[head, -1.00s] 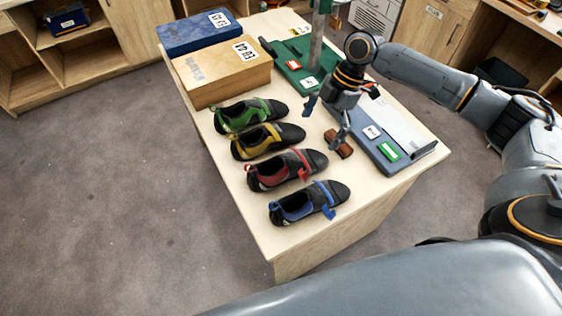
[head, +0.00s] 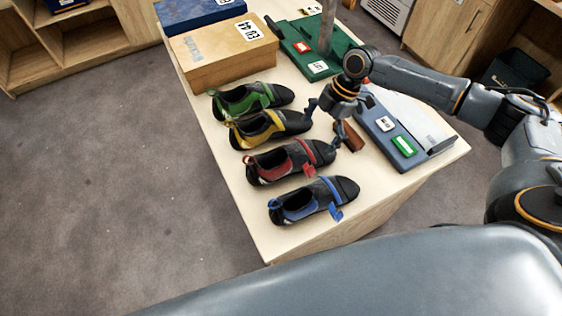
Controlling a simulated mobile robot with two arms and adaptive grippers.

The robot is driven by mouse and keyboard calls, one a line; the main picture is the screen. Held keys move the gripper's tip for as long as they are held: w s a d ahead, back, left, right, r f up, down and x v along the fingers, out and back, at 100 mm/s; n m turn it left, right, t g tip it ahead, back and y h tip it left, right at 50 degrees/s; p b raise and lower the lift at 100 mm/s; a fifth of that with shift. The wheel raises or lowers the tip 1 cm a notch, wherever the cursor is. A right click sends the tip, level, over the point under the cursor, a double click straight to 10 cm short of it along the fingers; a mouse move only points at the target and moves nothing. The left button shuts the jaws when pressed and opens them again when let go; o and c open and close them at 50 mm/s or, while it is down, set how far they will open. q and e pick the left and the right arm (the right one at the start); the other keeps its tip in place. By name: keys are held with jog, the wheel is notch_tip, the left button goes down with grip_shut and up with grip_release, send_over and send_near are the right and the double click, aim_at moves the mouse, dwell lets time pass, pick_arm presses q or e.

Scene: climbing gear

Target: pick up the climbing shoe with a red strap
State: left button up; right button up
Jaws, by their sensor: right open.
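The climbing shoe with a red strap (head: 285,163) lies on the table, third in a row of shoes, toe pointing right. The shoe with a yellow strap (head: 268,127) and the shoe with a green strap (head: 250,98) lie behind it. The shoe with a blue strap (head: 312,200) lies in front. My right gripper (head: 322,124) is open and empty, its fingers pointing down just behind and right of the red-strap shoe's toe. I cannot tell how high it is above the table. My left gripper is out of view.
A brown block (head: 348,138) lies beside my right gripper, partly hidden. A blue-grey device (head: 393,133) and a green base with a post (head: 308,46) stand to the right and back. A cardboard box (head: 222,54) and a blue box (head: 197,13) stand at the back left.

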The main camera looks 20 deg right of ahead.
aim_at(311, 147)
jog(key=shift+x, duration=0.8)
jog(key=x, duration=0.1)
jog(key=p+x, duration=0.2)
jog(key=x, duration=0.1)
jog(key=shift+d+f, duration=0.15)
jog(key=shift+d, duration=0.1)
jog(key=shift+w+a+f, duration=0.1)
jog(key=shift+a+f, duration=0.05)
jog(key=shift+f, duration=0.5)
jog(key=c, duration=1.3)
jog(key=shift+o, duration=0.2)
jog(key=shift+r, duration=0.2)
